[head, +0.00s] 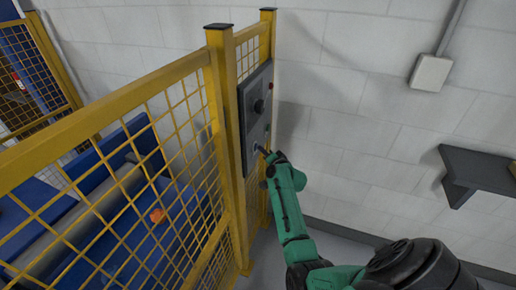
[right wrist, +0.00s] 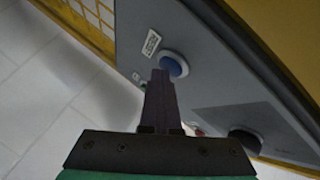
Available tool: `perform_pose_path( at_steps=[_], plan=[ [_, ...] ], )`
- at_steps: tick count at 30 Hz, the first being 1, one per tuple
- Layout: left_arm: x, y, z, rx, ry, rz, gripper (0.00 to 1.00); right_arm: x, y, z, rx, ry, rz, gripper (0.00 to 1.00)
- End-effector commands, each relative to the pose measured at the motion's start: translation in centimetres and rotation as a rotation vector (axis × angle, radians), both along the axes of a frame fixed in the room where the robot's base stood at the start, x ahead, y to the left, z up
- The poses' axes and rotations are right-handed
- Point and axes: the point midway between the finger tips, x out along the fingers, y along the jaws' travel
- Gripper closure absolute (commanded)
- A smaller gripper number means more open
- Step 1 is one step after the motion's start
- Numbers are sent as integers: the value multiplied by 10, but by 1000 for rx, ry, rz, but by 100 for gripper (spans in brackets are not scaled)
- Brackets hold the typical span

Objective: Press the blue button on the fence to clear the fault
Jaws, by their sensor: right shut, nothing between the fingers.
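The blue button (right wrist: 174,65) sits in a light ring on the grey control panel (right wrist: 200,28) in the right wrist view. In the head view the panel (head: 246,120) is mounted on the yellow fence, and the button is small and partly hidden by my gripper. My right gripper (right wrist: 161,74) is shut and empty. Its fingertips overlap the lower left edge of the button in the right wrist view; I cannot tell whether they touch it. In the head view the right gripper (head: 262,150) points at the lower part of the panel. My left gripper is not in view.
The panel also has a black knob (head: 259,106) above and a red part (head: 271,86) near its top. The yellow mesh fence (head: 222,120) encloses blue machinery with a roller (head: 100,210). A dark shelf (head: 470,165) and a grey box (head: 431,72) are on the wall at right.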

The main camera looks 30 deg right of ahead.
Motion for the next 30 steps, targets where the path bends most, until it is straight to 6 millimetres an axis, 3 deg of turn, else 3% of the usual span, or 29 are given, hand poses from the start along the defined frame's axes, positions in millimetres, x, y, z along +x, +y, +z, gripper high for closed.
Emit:
perform_pose_path(
  at_steps=[24,30],
  plan=[
    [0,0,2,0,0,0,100,-15,-10,-1,0,0,1,100],
    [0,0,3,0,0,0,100,-30,-21,-1,-1,2,-1,100]
  ],
)
